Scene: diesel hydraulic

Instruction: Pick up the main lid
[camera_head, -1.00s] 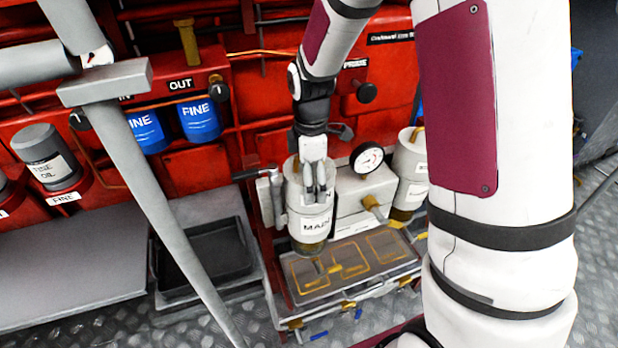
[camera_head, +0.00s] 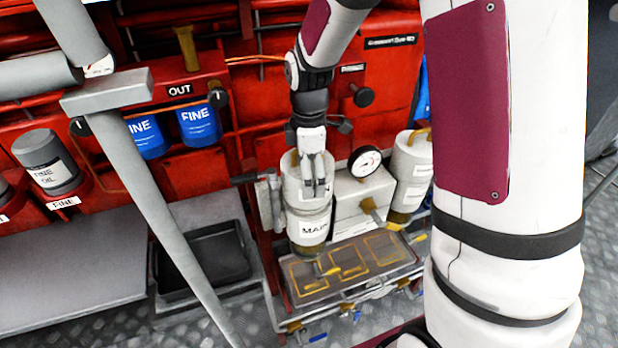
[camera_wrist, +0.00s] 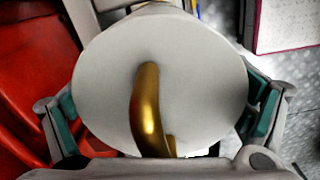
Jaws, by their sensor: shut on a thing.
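The main lid (camera_head: 292,188) is a pale grey-white cap at the top of the canister labelled MAIN (camera_head: 309,232). In the wrist view the lid (camera_wrist: 205,75) fills the middle as a round disc with a curved brass handle (camera_wrist: 147,105). My gripper (camera_head: 317,190) reaches down over the lid and is shut on it. In the wrist view its fingers (camera_wrist: 162,118) stand on either side of the lid. The lid appears slightly raised above the labelled body, and its lower edge shows as a line. How far they are apart is hard to tell.
A pressure gauge (camera_head: 364,161) on a white block and a second white canister (camera_head: 411,172) stand close on the right. A lever handle (camera_head: 252,177) is close on the left. Below is a box with yellow outlines (camera_head: 348,260). A dark tray (camera_head: 205,268) sits lower left.

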